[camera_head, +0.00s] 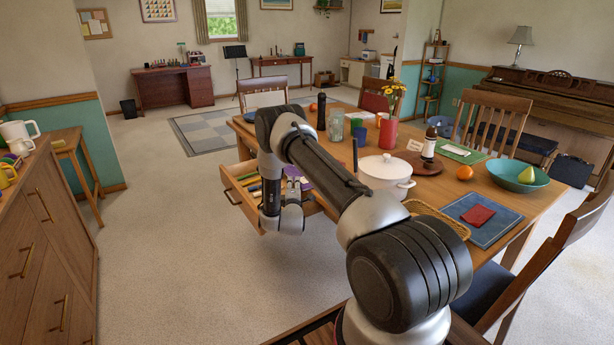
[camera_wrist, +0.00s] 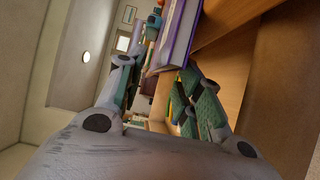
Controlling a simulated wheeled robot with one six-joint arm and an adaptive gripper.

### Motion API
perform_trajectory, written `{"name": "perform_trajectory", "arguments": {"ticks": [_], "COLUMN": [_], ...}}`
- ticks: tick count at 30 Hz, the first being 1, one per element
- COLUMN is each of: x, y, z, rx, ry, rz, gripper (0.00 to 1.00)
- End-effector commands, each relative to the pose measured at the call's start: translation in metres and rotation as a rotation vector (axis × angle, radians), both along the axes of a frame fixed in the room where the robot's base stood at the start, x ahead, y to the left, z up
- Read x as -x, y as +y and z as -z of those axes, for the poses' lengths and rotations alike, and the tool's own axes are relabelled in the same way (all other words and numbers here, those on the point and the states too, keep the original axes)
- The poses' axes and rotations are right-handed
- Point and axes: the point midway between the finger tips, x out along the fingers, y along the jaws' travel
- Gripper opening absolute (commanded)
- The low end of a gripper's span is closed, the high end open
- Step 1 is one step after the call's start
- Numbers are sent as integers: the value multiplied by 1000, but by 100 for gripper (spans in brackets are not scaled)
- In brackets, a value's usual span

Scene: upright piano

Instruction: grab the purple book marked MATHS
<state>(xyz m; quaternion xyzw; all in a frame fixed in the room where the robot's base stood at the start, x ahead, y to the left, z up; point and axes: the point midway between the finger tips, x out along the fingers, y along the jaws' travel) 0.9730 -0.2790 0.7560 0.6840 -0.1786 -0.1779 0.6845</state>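A book with a purple cover and pale page edges (camera_wrist: 177,38) is at the top middle of the wrist view, just beyond my fingertips. No marking on it is legible to me. My gripper (camera_wrist: 157,78) is open, its two fingers spread with a gap between the tips. The book is ahead of the gap, nearer the right finger, and I cannot tell whether they touch. In the head view a small purple patch (camera_head: 304,184) shows in the open drawer (camera_head: 236,192), beside my wrist. My arm hides much of the drawer, and the fingers are hard to make out there.
Several colored items lie in the drawer, which juts from the wooden table (camera_head: 405,160). On the table are a white pot (camera_head: 385,174), a red vase (camera_head: 388,134) and a teal bowl (camera_head: 517,176). A wooden cabinet (camera_head: 45,240) stands at left. Open carpet (camera_head: 180,240) lies between.

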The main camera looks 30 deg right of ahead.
Motion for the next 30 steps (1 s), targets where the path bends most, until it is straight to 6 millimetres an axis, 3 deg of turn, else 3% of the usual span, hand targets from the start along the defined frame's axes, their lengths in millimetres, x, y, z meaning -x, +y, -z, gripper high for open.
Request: {"name": "perform_trajectory", "arguments": {"ticks": [10, 16, 26, 30], "x": [-10, -10, -10, -10], "y": [-5, -5, -5, -5], "z": [0, 0, -1, -17], "rx": [0, 0, -1, -1], "ry": [1, 1, 0, -2], "rz": [-1, -1, -1, -1], "gripper": [34, 0, 0, 0]}}
